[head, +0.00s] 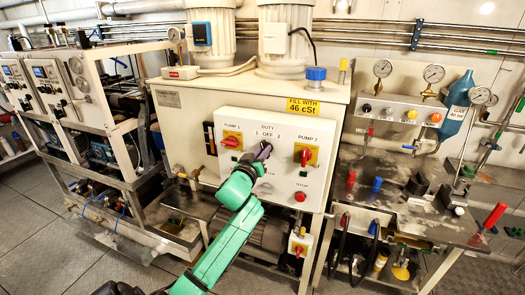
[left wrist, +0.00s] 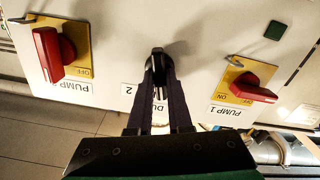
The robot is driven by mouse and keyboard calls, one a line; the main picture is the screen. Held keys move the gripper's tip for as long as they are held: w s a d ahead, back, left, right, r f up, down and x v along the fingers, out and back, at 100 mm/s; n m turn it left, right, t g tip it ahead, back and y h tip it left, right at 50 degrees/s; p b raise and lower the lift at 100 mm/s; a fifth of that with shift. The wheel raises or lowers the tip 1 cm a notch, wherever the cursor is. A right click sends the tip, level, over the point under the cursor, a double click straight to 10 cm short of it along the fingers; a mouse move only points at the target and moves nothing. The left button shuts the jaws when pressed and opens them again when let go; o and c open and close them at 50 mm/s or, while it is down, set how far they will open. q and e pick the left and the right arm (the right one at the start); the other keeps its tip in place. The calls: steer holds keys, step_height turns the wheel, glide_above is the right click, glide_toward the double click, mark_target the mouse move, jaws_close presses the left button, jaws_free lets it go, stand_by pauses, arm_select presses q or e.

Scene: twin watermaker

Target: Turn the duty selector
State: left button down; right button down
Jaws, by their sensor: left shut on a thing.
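The white pump control box (head: 250,190) has the duty selector in its upper middle, under the "DUTY 1 OFF 2" label (head: 268,132). My left gripper (head: 263,151) is at the selector and largely hides it in the head view. The left wrist view is upside down and shows the black selector knob (left wrist: 158,52) at the tips of my left gripper (left wrist: 159,68). The two dark fingers are shut on the knob. The fingers partly cover the label, so I cannot tell the exact position of the knob. My right gripper is not in view.
The red pump 1 switch (head: 231,141) and red pump 2 switch (head: 305,155) flank the selector on yellow plates. A red stop button (head: 300,197) sits below on the right. The box is on a cream tank (head: 180,101). A gauge bench (head: 410,215) stands to the right.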

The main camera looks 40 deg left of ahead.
arm_select(q)
steer(key=m, duration=0.6)
steer(key=m+p, duration=0.1)
steer(key=m, duration=0.5)
steer(key=shift+d+f, duration=0.1)
steer(key=shift+d, duration=0.1)
steer(key=shift+m, duration=0.3)
steer(key=c, duration=0.8)
jaws_free()
steer(key=shift+w, duration=0.1)
steer(key=shift+c, duration=0.2)
steer(key=b+v, duration=0.3)
steer(key=v, duration=1.1)
steer(key=shift+s, duration=0.25)
steer(key=shift+d, duration=0.1)
